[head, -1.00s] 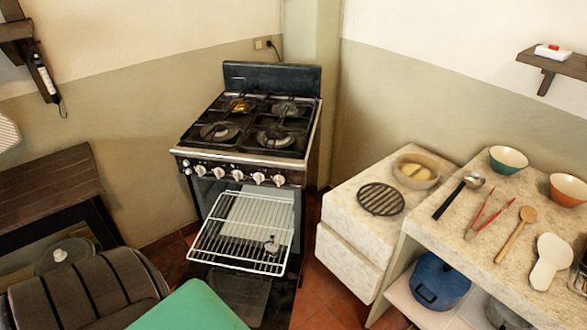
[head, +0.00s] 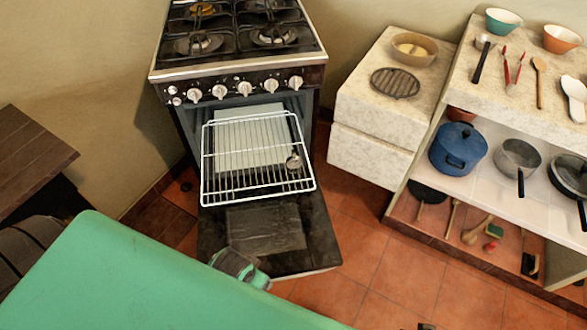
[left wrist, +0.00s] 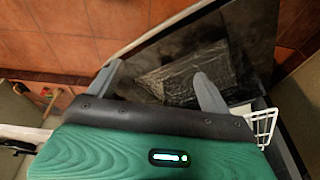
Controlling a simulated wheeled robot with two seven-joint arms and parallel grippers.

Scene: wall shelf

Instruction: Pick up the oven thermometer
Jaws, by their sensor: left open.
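The oven thermometer (head: 293,162), a small round dial, sits at the right side of the wire oven rack (head: 258,186), which is pulled out of the open oven. My left gripper (left wrist: 158,82) is open and empty in the left wrist view, its two grey fingers spread over the open oven door. In the head view part of my left wrist or gripper (head: 238,268) shows low over the door's front edge, below and left of the thermometer and apart from it; its fingers are hard to make out there. The thermometer does not show in the left wrist view.
The oven door (head: 265,232) hangs open below the rack, under the stove (head: 240,45). A stone counter (head: 385,110) and a shelf with a blue pot (head: 458,148) stand at the right. A dark wooden table (head: 30,155) is at the left. The tiled floor (head: 380,265) right of the door is clear.

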